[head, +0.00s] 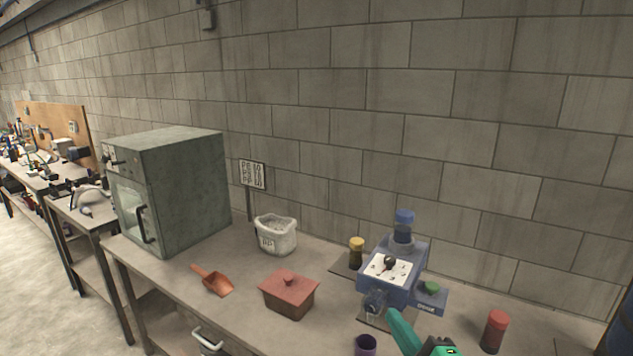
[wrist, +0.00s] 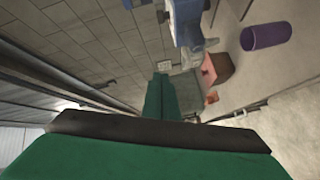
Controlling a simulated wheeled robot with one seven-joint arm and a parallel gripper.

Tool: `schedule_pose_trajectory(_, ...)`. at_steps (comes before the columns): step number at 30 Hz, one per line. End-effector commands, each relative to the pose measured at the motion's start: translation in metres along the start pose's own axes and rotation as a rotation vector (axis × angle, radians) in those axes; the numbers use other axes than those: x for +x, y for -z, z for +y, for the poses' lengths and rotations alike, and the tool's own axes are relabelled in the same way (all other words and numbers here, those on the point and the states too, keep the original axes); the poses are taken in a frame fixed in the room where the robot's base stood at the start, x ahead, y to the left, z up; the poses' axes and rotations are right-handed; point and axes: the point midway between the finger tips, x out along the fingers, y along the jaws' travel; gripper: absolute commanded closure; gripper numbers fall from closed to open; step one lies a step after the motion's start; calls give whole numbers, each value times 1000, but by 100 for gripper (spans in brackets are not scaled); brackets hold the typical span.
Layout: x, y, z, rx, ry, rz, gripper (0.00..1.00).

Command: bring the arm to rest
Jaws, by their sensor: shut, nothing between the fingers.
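My gripper (head: 395,318) shows at the bottom of the head view as a green finger shape in front of the blue machine (head: 407,262). In the wrist view its long green fingers (wrist: 160,84) lie together, shut and empty. The blue machine has a white dial plate and a blue cap on top. Whether the gripper touches the machine cannot be told. The rest of my arm is mostly out of frame.
The bench (head: 160,268) carries a grey-green oven (head: 180,185), a white tub (head: 276,238), an orange scoop (head: 213,281), a red-lidded box (head: 288,297), a yellow-capped jar (head: 356,253), a purple cup (head: 365,346) and a red jar (head: 494,332). A block wall stands behind.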

Motion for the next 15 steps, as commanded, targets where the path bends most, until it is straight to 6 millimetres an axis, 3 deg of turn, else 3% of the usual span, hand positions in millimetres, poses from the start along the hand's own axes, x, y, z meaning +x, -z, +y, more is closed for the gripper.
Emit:
schedule_pose_trajectory(8, 5, 21, -66, 392, -120, -34, 100)
schedule_pose_trajectory(15, -13, 35, -134, 681, -186, -97, 100)
